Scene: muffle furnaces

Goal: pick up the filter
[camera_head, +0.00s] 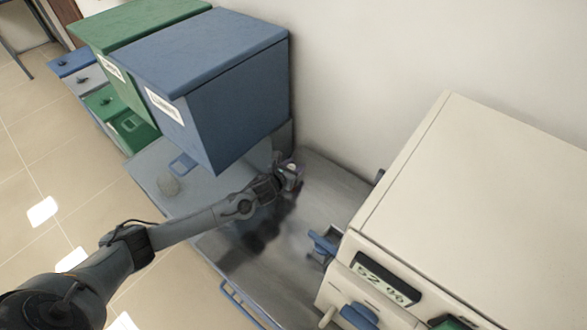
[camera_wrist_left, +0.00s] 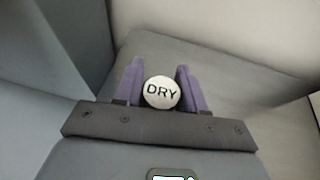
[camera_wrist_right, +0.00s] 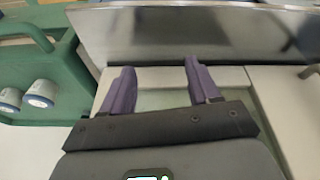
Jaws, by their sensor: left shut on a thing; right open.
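The filter (camera_wrist_left: 161,92) is a white round piece marked "DRY" in the left wrist view. It sits between the two purple fingers of my left gripper (camera_wrist_left: 160,85), which is shut on it. In the head view, my left gripper (camera_head: 291,176) is over the grey metal table, close to the wall and to the right of the blue box. The filter is small and pale there. My right gripper (camera_wrist_right: 157,88) shows only in the right wrist view. Its purple fingers are apart with nothing between them.
A blue box (camera_head: 235,100) and a green box (camera_head: 125,85) stand left of my left gripper. A beige cabinet (camera_head: 480,190) with a display and blue handles stands to the right. A green rack (camera_wrist_right: 55,70) with white-capped cylinders (camera_wrist_right: 41,92) is left of my right gripper.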

